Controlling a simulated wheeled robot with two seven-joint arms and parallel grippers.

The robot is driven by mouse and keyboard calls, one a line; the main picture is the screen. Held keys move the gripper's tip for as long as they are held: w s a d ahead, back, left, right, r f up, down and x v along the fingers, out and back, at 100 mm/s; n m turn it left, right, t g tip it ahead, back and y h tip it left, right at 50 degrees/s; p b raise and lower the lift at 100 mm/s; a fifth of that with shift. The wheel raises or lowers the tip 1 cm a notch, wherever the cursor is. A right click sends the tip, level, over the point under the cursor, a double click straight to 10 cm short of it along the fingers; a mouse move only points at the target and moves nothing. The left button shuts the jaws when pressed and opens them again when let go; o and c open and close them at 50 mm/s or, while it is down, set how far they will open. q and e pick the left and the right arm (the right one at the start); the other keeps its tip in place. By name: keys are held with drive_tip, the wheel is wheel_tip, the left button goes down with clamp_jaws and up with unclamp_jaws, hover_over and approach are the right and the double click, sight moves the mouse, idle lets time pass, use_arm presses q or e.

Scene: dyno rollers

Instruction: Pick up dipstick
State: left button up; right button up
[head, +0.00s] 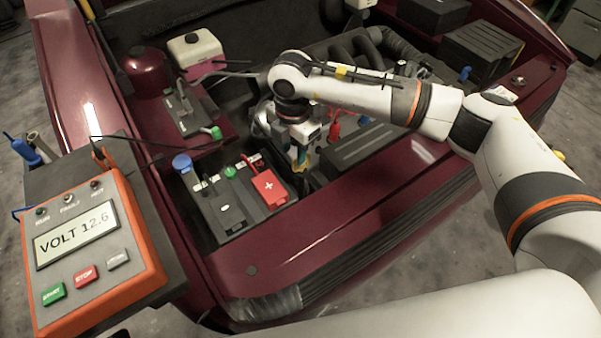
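My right arm reaches in from the right over the engine bay. Its gripper (301,160) points down just right of the battery, between it and the dark engine cover. The fingertips are small and partly hidden, and a little yellow and teal shows at them. I cannot tell whether the fingers are open or closed on anything. I cannot make out the dipstick for certain; the yellow at the fingertips may be part of it. My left gripper is not in view.
The black battery (232,204) has a red terminal cover (269,188). A tester (88,250) reading "VOLT 12.6" stands at left. A dark red round tank (147,72) and a white reservoir (196,48) are at the back left. The dark red front edge (340,228) borders the bay.

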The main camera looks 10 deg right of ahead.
sight(294, 168)
drive_tip(key=shift+f, duration=0.8)
drive_tip(key=shift+s+f+p, duration=0.15)
drive_tip(key=shift+f+p, duration=0.4)
drive_tip(key=shift+f, duration=2.05)
drive_tip(key=shift+r, duration=0.1)
clamp_jaws()
